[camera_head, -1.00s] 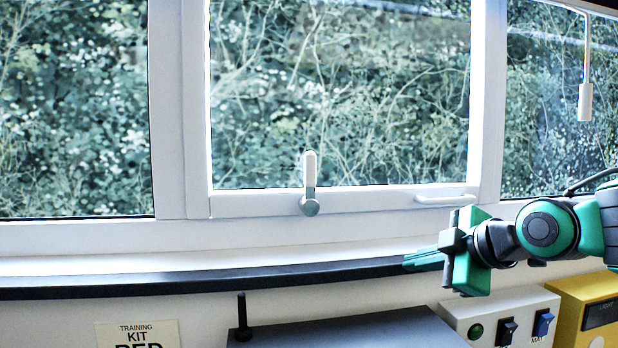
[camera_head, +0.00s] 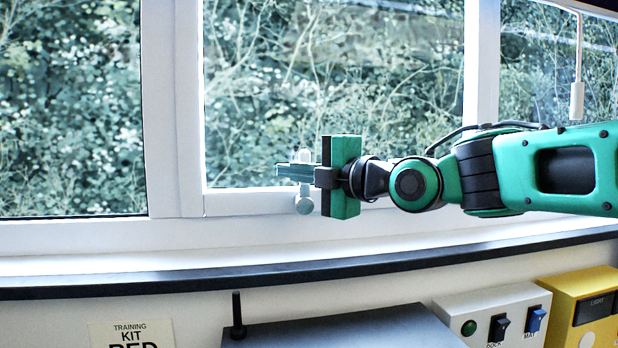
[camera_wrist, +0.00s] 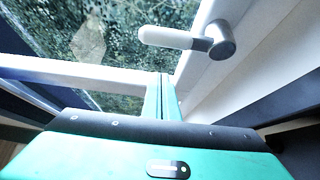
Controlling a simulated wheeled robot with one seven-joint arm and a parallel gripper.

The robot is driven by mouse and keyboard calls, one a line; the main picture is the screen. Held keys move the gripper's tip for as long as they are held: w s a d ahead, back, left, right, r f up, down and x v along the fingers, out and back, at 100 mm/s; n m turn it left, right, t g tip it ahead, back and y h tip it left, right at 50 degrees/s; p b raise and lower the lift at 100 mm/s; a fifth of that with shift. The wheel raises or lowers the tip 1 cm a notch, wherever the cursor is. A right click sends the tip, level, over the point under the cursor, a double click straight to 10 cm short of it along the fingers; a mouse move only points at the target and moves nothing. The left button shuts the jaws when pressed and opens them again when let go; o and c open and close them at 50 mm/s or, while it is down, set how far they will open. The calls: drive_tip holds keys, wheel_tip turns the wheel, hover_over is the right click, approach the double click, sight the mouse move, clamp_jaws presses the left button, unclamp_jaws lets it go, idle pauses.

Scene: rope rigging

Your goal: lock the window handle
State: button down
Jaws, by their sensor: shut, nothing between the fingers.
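The window handle has a grey round base and a white lever. In the head view its base (camera_head: 304,205) sits on the bottom rail of the middle window, with the lever upright above it and mostly hidden behind my gripper (camera_head: 283,172). In the wrist view the white lever (camera_wrist: 166,38) and the grey base (camera_wrist: 221,40) show clearly ahead of the fingers. My gripper (camera_wrist: 163,78) is shut and empty. Its fingertips overlap the lever in the head view, but a gap shows between them in the wrist view.
A dark-edged sill (camera_head: 150,284) runs below the window. Under it are a grey box (camera_head: 345,332) with a black peg (camera_head: 237,315), a white switch box (camera_head: 490,305) and a yellow box (camera_head: 580,295). A white pull cord (camera_head: 577,100) hangs at the right.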

drive_tip(key=shift+w+d, duration=0.55)
drive_tip(key=shift+w, duration=0.25)
drive_tip(key=shift+w+d, duration=0.55)
drive_tip(key=shift+w, duration=0.25)
drive_tip(key=shift+w+d, duration=0.1)
drive_tip(key=shift+d, duration=0.05)
